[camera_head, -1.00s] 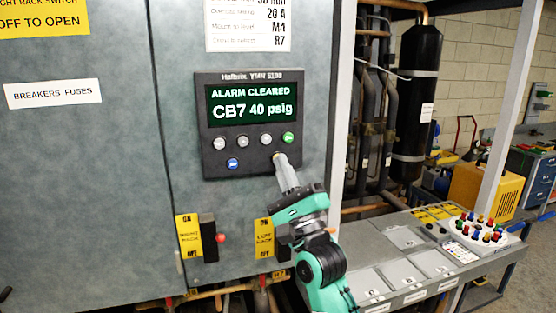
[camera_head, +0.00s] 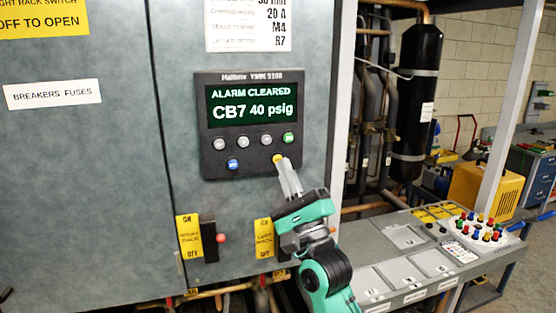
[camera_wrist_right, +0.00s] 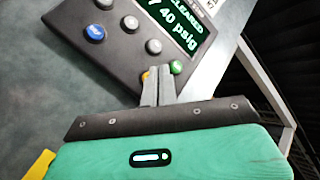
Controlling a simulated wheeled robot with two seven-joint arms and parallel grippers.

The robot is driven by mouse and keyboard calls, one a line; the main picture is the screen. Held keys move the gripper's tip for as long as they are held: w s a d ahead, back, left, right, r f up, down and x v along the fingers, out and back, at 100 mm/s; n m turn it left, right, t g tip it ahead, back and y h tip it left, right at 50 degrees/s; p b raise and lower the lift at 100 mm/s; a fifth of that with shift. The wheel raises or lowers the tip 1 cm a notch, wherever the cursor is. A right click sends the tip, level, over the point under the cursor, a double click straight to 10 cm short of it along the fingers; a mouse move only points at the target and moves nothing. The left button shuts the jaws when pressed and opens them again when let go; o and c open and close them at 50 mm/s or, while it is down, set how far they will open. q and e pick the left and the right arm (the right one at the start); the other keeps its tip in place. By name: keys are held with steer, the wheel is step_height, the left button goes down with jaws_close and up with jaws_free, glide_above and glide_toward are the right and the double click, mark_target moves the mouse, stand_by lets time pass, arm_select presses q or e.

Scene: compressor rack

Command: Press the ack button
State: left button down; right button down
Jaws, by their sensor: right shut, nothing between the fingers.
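The dark control panel (camera_head: 215,165) is on the grey cabinet door. Its screen (camera_head: 250,104) reads "ALARM CLEARED CB7 40 psig". Below the screen are several grey buttons and a green button (camera_head: 289,138). A lower row has a blue button (camera_head: 232,164) and a yellow button (camera_head: 278,158). My right gripper (camera_head: 283,166) is shut and empty, its tips just below the yellow button. In the right wrist view, the shut fingers (camera_wrist_right: 158,72) partly hide the yellow button (camera_wrist_right: 145,76). The blue button (camera_wrist_right: 94,32) shows clear there. Button labels are too small to read. My left gripper is out of view.
Two yellow-labelled switches, one at the left (camera_head: 189,236) and one at the right (camera_head: 264,238), sit below the panel. Pipes and a black cylinder (camera_head: 415,95) stand to the right. A grey bench (camera_head: 385,270) with coloured knobs lies at the lower right.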

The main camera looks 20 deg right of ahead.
steer(key=s, duration=0.4)
steer(key=shift+s+d+p, duration=0.1)
steer(key=shift+s+p, duration=0.25)
stand_by(0.3)
